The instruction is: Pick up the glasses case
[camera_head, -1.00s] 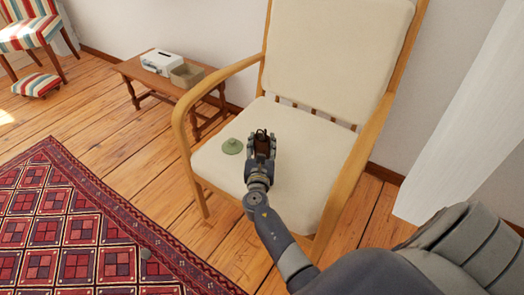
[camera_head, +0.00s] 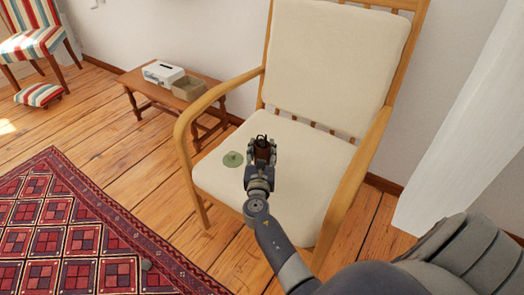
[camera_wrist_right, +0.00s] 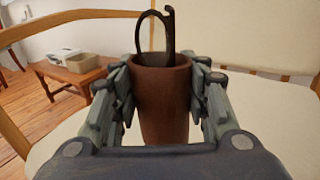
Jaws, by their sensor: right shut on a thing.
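My right gripper (camera_head: 262,152) is over the seat of the cream armchair (camera_head: 330,60). It is shut on the glasses case (camera_wrist_right: 163,105), a brown, upright, open-topped holder. Dark glasses (camera_wrist_right: 168,30) stick up out of its top in the right wrist view. The fingers press on the case from both sides. In the head view the case is mostly hidden by the gripper. I cannot tell whether its bottom touches the seat. My left gripper is not in view.
A flat green object (camera_head: 233,159) lies on the seat, left of my gripper. Wooden armrests (camera_head: 352,190) flank the seat. A low wooden bench (camera_head: 205,97) at the back left holds a white box (camera_head: 163,73) and a tan container (camera_head: 188,88). A red patterned rug (camera_head: 70,235) covers the floor at left.

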